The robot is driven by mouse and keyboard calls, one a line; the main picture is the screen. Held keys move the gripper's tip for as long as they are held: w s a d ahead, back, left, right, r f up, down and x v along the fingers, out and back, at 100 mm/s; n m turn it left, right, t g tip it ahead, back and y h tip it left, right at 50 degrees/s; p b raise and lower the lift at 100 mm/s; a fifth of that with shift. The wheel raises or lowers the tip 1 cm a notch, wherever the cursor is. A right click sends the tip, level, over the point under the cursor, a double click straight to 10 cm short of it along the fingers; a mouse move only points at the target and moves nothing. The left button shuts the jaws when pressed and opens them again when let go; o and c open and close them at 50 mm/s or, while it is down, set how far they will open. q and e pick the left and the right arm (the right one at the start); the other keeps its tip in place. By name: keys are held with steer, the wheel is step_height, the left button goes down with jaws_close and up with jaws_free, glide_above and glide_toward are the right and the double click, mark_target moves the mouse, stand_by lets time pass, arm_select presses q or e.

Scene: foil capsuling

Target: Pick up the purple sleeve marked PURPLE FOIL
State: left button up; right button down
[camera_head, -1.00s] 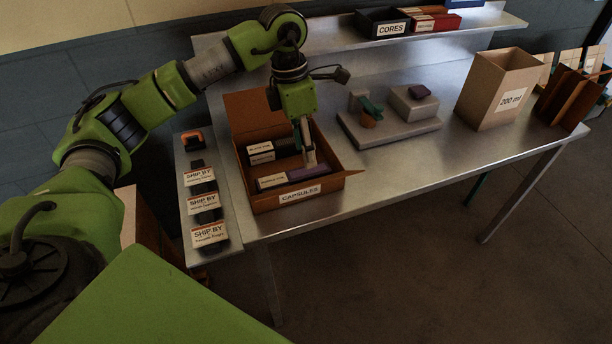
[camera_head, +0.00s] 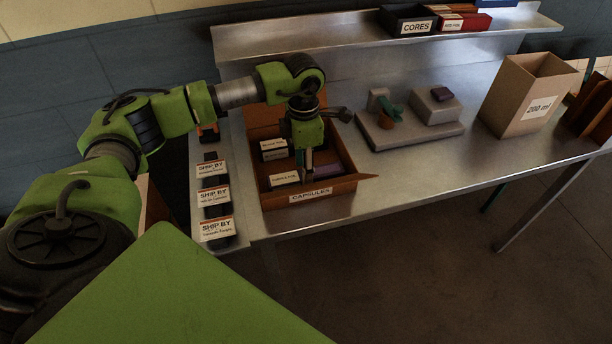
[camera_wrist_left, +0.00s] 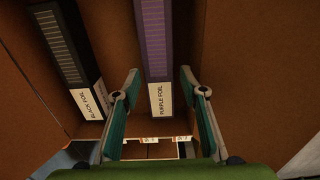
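The purple sleeve (camera_wrist_left: 156,42), with a white PURPLE FOIL label (camera_wrist_left: 161,99) on its near end, lies in the brown CAPSULES box. In the left wrist view my left gripper (camera_wrist_left: 159,72) is open, one green-padded finger on each side of the sleeve's labelled end. Gaps show between fingers and sleeve. My right gripper is not in view.
A black sleeve marked BLACK FOIL (camera_wrist_left: 64,48) lies left of the purple one. The CAPSULES box (camera_head: 362,187) has low walls and a raised back flap. SHIP BY holders (camera_head: 215,197) stand to its left; a grey fixture (camera_head: 412,134) is at right.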

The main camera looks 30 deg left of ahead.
arm_select(q)
step_height(320, 180, down, 2)
steer(key=shift+a+f+p, duration=0.15)
steer(key=shift+f+p, duration=0.1)
steer(key=shift+p, duration=0.15)
steer(key=shift+f, duration=0.5)
steer(key=c, duration=0.9)
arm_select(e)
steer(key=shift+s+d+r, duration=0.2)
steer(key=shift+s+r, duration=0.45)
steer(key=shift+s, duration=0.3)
